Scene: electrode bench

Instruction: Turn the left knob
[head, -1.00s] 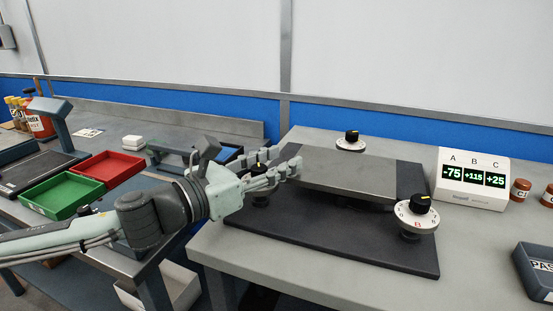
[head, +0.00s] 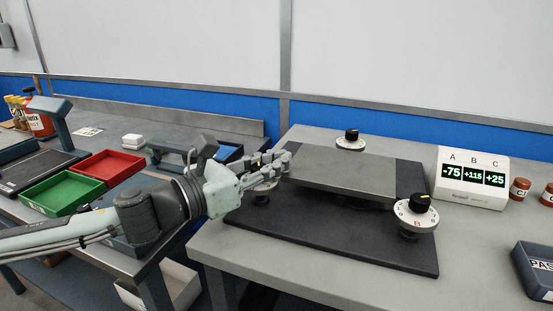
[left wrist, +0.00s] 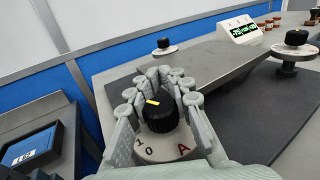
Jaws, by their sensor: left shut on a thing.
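The left knob has a black cap with a yellow mark on a white dial lettered A, and shows best in the left wrist view (left wrist: 159,113). In the head view its dial (head: 265,186) is mostly hidden by my left gripper (head: 268,165). In the left wrist view my left gripper (left wrist: 158,100) has its fingers on both sides of the black cap and is shut on it. The display (head: 473,178) reads A -75, B +115, C +25. My right gripper is not in view.
A grey plate (head: 345,172) stands on a dark base (head: 330,232). Knob B (head: 417,215) is at the front right and another knob (head: 351,141) at the back. Red (head: 108,165) and green (head: 60,192) trays lie on the left bench. A dark bin (head: 535,270) is at the right edge.

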